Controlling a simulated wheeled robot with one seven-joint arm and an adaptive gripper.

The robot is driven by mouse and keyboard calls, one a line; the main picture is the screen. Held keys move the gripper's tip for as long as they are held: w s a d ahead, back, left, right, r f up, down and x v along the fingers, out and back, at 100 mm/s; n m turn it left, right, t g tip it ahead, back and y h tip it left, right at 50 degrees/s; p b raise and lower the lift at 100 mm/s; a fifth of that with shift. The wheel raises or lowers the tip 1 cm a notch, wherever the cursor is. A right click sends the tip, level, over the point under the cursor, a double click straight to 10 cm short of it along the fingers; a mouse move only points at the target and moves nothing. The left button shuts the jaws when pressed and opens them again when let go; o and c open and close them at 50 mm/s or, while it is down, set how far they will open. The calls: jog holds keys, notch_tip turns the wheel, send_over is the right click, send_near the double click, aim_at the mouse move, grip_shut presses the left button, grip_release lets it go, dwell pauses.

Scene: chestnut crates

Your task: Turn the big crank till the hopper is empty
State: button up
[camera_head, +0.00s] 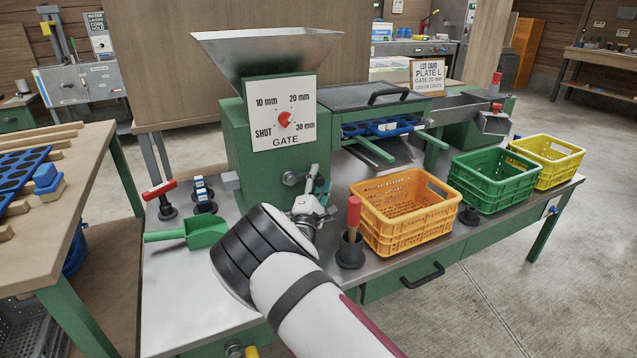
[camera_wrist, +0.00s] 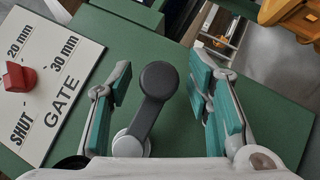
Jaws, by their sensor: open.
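The grey metal hopper (camera_head: 262,50) sits on the green machine housing (camera_head: 240,140); I cannot see how much is in it. The crank (camera_wrist: 146,112) is a grey arm on the green face, with a dark round knob (camera_wrist: 157,79) at its upper end and a pale hub at its lower end. In the wrist view my gripper (camera_wrist: 161,82) is open, with one teal-padded finger on each side of the knob. I cannot tell whether either finger touches it. The gate dial (camera_head: 284,119) is a red knob on a white plate.
Orange (camera_head: 402,215), green (camera_head: 490,182) and yellow (camera_head: 548,160) crates line the bench's right. A red-handled tool (camera_head: 353,225) stands in a black holder beside the orange crate. A green scoop (camera_head: 200,233) and red T-handle (camera_head: 160,188) are at left. The bench's front left is clear.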

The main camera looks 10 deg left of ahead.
jog(key=shift+c, duration=0.2)
grip_shut()
